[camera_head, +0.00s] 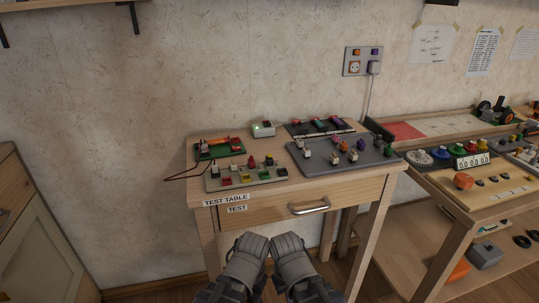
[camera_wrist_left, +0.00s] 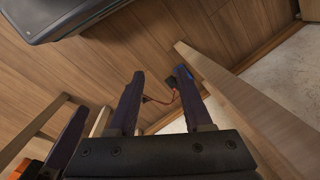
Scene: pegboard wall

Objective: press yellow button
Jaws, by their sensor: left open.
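A pale button panel (camera_head: 213,185) lies at the front left of the test table. It carries several small coloured buttons and switches in rows, red, green, white and yellowish. They are too small for me to tell surely which is the yellow button. My two arms come in at the bottom of the head view, below the table's front edge, with no fingertips showing there. A dark finger-like part (camera_wrist_left: 66,142) at lower left may belong to my right gripper.
The wooden table's drawer has a metal handle (camera_head: 309,207). Behind the panel are a green board (camera_head: 219,149) with a red wire and a white box (camera_head: 263,129). A grey board (camera_head: 343,157) with knobs lies at right. A loaded shelf stands further right.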

